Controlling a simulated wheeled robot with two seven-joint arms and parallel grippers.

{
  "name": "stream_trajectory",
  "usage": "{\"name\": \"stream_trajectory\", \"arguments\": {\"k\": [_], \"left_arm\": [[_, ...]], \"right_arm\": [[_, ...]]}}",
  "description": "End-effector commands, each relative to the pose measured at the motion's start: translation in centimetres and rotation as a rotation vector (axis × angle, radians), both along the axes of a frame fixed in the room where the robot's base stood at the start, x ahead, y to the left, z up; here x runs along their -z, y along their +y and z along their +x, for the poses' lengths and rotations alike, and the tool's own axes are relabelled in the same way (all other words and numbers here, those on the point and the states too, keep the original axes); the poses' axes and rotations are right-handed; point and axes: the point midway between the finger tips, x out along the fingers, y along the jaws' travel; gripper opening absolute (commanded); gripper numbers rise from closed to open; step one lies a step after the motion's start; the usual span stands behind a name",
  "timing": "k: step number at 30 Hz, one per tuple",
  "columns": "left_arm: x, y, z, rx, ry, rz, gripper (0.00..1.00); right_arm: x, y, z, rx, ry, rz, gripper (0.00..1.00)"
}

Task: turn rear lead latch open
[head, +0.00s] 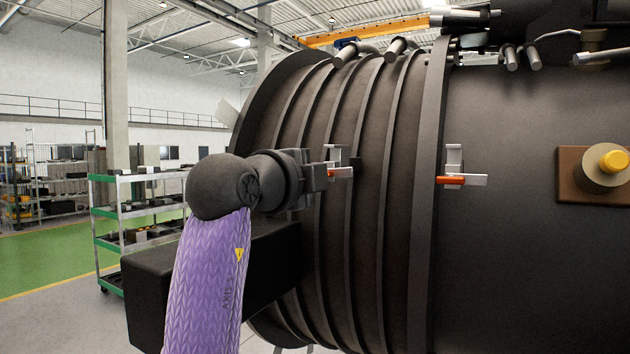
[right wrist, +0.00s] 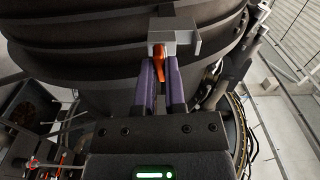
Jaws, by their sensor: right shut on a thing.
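Two latches show on the dark engine casing (head: 400,120) in the head view. The left latch (head: 338,155) sits on the ribbed part, with a grey bracket and an orange-tipped lever. The right latch (head: 461,168) sits beside the thick flange, with its orange lever level and pointing left. My right gripper (head: 326,172) is at the left latch. In the right wrist view the purple fingers (right wrist: 159,84) are shut on the orange lever (right wrist: 158,66), just below the grey latch bracket (right wrist: 177,36). The fingers partly hide the lever. My left gripper is out of view.
A brown plate with a yellow-capped knob (head: 613,160) is at the far right of the casing. Pipes (head: 510,57) run along its top. A shelf cart (head: 125,215) stands behind my arm, with open green floor beyond.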

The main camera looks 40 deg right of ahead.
Motion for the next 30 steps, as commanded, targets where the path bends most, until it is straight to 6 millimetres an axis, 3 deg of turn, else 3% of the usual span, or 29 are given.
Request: {"name": "stream_trajectory", "arguments": {"k": [24,25,30], "left_arm": [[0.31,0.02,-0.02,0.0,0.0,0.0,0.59],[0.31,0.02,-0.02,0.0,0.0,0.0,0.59],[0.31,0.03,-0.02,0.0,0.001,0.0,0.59]], "right_arm": [[0.13,-0.01,0.02,0.0,-0.104,0.034,0.0],[0.13,-0.01,0.02,0.0,-0.103,0.034,0.17],[0.1,0.0,0.02,0.0,-0.103,0.033,0.49]]}}
